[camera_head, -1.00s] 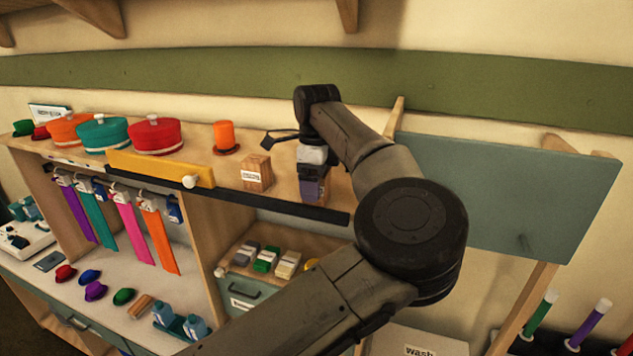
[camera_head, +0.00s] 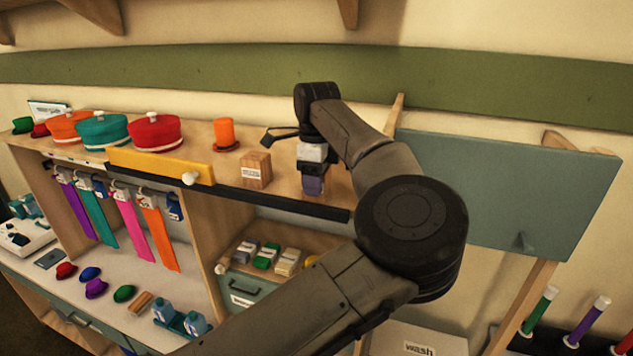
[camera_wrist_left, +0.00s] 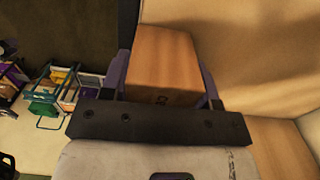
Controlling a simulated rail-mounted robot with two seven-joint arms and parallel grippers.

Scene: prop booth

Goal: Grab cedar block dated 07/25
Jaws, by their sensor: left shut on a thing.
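My left gripper (camera_head: 312,186) is at the right part of the wooden top shelf, pointing down, its purple fingers near the shelf's front edge. In the left wrist view the gripper (camera_wrist_left: 165,84) is shut on a brown wooden block (camera_wrist_left: 163,58), with one finger on each side. Part of some dark lettering shows at the block's lower edge; no date can be read there. In the head view the fingers hide this block. Another wooden block (camera_head: 257,170) with a white label stands on the shelf left of the gripper; its label is too small to read. My right gripper is not in view.
An orange hat (camera_head: 224,133) and a red round box (camera_head: 154,133) stand farther left on the shelf. A yellow bar (camera_head: 160,167) with a white knob and a black strip (camera_head: 283,203) run along its front. A grey-green panel (camera_head: 510,195) is to the right.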

